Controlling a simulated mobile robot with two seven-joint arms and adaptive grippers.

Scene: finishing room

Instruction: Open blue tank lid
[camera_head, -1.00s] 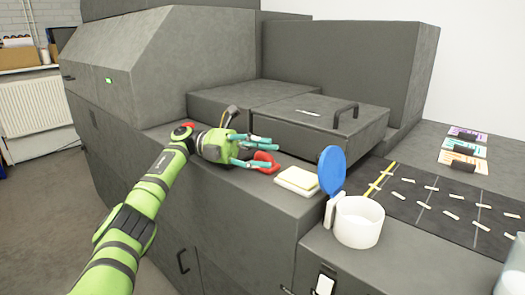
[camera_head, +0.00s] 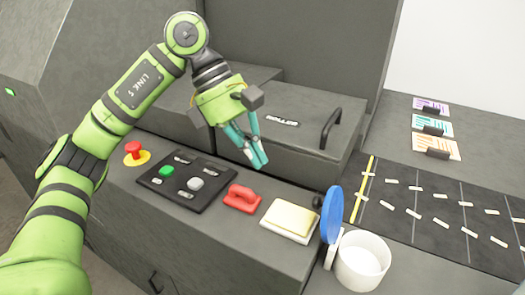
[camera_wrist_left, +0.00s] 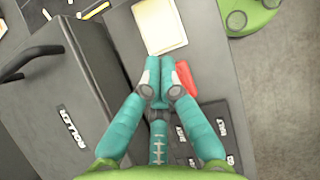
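The blue lid (camera_head: 331,214) is a round disc standing upright at the back left rim of a white round tank (camera_head: 362,262) in the head view. The tank's top is uncovered. My left gripper (camera_head: 258,158) hangs above the grey console, left of and behind the lid and apart from it. Its teal fingers are drawn together with nothing visible between them; they also show in the left wrist view (camera_wrist_left: 160,88). The lid and tank do not show in the wrist view. My right gripper is out of view.
A cream pad (camera_head: 290,219), a red handle (camera_head: 242,197) and a button panel (camera_head: 186,181) line the console. A red stop button (camera_head: 133,149) is at left. The roller cover (camera_head: 290,125) with a black handle stands behind. A dark marked mat (camera_head: 440,213) lies right.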

